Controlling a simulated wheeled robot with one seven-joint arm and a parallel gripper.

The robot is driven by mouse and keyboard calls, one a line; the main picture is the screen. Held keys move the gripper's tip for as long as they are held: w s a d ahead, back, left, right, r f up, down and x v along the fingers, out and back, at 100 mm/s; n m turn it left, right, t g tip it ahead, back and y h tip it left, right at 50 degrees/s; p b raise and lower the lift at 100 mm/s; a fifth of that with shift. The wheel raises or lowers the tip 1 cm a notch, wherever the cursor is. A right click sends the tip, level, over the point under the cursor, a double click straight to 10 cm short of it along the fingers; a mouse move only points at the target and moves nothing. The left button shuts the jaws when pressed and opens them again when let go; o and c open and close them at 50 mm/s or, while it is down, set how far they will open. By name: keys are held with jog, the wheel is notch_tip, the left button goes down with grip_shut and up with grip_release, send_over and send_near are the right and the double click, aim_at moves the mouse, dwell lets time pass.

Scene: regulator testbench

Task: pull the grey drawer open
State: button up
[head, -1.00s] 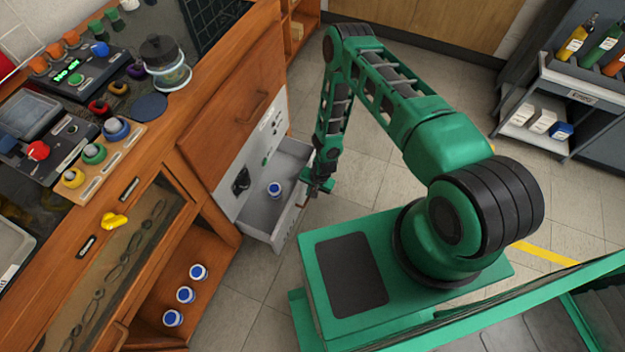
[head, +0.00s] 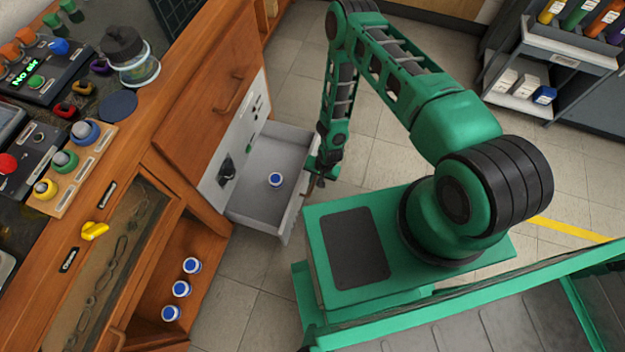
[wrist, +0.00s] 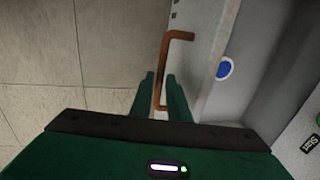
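The grey drawer (head: 292,215) stands part-way out of the wooden bench, with a blue-and-white round item (head: 275,180) lying inside. The item also shows in the wrist view (wrist: 225,68). The drawer's copper-coloured bar handle (wrist: 163,55) runs between the two green fingers of my gripper (wrist: 161,76). The fingers look closed on the bar, near its lower end in that view. In the head view my gripper (head: 317,183) is at the drawer's outer front face, and its fingers are mostly hidden there.
Above the drawer is a white panel with a black knob (head: 227,170). An open cubby (head: 205,240) below the bench holds blue-and-white items. The bench top carries control boxes and a glass jar (head: 132,60). A bottle cart (head: 545,60) stands at the back right. Tiled floor between is clear.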

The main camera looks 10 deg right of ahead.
jog(key=shift+o, duration=0.9)
jog(key=shift+s+r, duration=0.1)
jog(key=shift+r, duration=0.1)
notch_tip(320, 180, up, 10)
jog(key=d, duration=0.1)
jog(key=shift+s+d, duration=0.4)
jog(key=shift+s, duration=0.05)
jog(key=shift+w+r, duration=0.1)
